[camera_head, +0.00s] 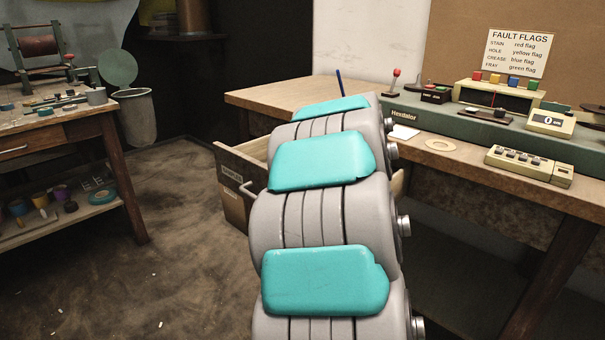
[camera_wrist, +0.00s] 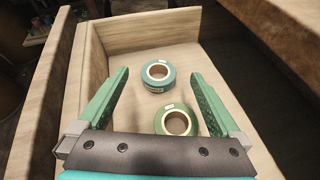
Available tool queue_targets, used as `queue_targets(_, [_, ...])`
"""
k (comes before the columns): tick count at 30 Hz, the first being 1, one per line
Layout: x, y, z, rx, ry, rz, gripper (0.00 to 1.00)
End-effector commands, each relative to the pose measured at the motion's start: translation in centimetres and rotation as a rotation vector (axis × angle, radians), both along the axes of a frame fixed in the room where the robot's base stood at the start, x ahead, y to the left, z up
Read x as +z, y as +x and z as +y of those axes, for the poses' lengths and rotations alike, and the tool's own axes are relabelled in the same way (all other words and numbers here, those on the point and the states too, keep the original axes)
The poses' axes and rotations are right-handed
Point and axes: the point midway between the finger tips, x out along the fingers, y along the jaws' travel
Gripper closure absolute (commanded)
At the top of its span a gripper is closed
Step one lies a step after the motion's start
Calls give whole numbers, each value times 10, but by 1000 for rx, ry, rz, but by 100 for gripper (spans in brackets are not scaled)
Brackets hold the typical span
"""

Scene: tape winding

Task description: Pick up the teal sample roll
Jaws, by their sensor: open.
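The teal sample roll (camera_wrist: 158,77) lies flat in an open wooden drawer, with a pale core and a small label, in the wrist view. My gripper (camera_wrist: 162,82) is open and empty above the drawer. Its two green fingers stand left and right of the teal roll in the picture, apart from it. A green roll (camera_wrist: 177,121) lies nearer my gripper's base, partly hidden by it. In the head view the open drawer (camera_head: 232,190) juts from the workbench, and my arm hides its inside and my gripper.
The workbench (camera_head: 470,165) carries a machine (camera_head: 430,125), a keypad (camera_head: 528,165) and a pale ring (camera_head: 440,144). A side table (camera_head: 50,127) stands at left. The floor between is largely clear.

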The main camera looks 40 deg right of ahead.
Motion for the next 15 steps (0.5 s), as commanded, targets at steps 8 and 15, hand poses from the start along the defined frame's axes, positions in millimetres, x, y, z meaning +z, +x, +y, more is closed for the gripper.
queue_targets(8, [-34, -2, 7, 131, -66, 80, 0])
queue_targets(15, [-41, 18, 6, 131, -65, 77, 0])
